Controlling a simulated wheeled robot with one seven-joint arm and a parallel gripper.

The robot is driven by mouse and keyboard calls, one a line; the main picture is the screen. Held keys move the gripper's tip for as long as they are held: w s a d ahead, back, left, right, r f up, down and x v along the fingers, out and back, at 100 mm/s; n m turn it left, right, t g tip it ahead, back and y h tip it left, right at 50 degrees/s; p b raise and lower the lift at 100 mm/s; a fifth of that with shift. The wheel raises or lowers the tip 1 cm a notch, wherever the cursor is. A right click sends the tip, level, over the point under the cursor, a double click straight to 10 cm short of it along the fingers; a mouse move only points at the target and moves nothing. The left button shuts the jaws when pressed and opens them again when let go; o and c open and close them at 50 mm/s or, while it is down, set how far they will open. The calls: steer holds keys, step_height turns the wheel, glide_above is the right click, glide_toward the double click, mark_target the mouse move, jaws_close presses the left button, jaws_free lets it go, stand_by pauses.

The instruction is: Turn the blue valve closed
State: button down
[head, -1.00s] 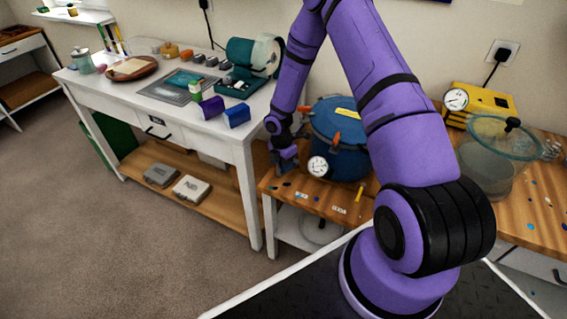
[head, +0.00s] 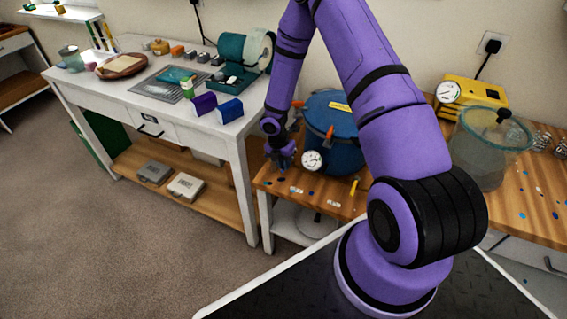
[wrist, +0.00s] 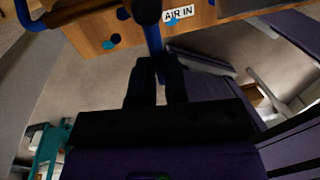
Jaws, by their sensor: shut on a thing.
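The blue valve handle (wrist: 152,38) shows in the wrist view as a narrow blue bar. It hangs below a dark round hub, beside the AIR IN label (wrist: 178,13) on the wooden bench edge. My gripper (wrist: 155,65) is shut on this bar, with a dark finger on each side of its lower end. In the head view my gripper (head: 284,160) is low at the left side of the blue pressure pot (head: 338,148), over the bench's left end. The handle is too small and covered there to make out. Its exact angle is hard to tell.
A round gauge (head: 312,161) on the pot's front is close to my gripper. A yellow pump (head: 480,95) and a clear chamber (head: 478,155) stand to the right on the wooden bench (head: 527,205). A white table (head: 95,92) with craft items stands left. Carpeted floor between is clear.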

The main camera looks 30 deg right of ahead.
steer(key=shift+w, duration=0.1)
steer(key=c, duration=1.1)
jaws_free()
steer(key=shift+c, duration=0.2)
step_height(320, 180, up, 11)
steer(key=w+a, duration=0.1)
steer(key=shift+w+f, duration=0.15)
steer(key=shift+w, duration=0.15)
steer(key=s+r+m+t+h, duration=0.15)
steer(key=r+m, duration=0.25)
steer(key=r, duration=0.5)
steer(key=s+r+m, duration=0.3)
steer(key=r, duration=0.6)
steer(key=s+r+m+t, duration=0.1)
steer(key=s+r+m, duration=0.25)
steer(key=r, duration=0.65)
steer(key=s+a+r+m+t+y, duration=0.1)
steer(key=s+a+r+m+t, duration=0.1)
steer(key=s+r+m, duration=0.5)
steer(key=s+a+r+m+t+y, duration=0.1)
steer(key=s+r+m, duration=0.6)
steer(key=s, duration=0.7)
steer(key=a+t, duration=0.1)
steer(key=a, duration=0.1)
steer(key=shift+s+a+r+y, duration=0.2)
steer(key=shift+s+a+y, duration=0.1)
steer(key=shift+a+y, duration=0.1)
